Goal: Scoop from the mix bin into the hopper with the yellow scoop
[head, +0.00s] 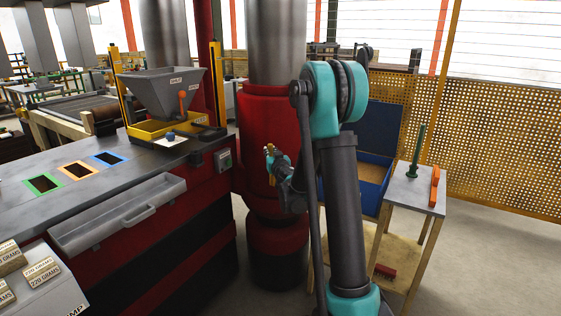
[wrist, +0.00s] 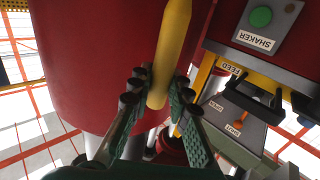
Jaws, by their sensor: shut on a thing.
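My gripper (head: 270,163) is raised in front of the red column, to the right of the bench. In the wrist view its green padded fingers (wrist: 162,88) are shut on the yellow handle of the scoop (wrist: 174,48). The scoop's bowl is not clear in either view, so I cannot tell whether it holds mix. The grey hopper (head: 160,92) with an orange lever stands over a yellow frame at the bench's far end, left of my gripper. The hopper (wrist: 238,120) shows at right in the wrist view. No bin labelled as the mix bin is readable.
The red column (head: 262,120) stands close behind my gripper. The bench (head: 120,185) has green, orange and blue framed openings and a grey trough (head: 120,215). A blue open box (head: 372,180) is behind my arm. A small table (head: 408,190) at right bears green and orange items.

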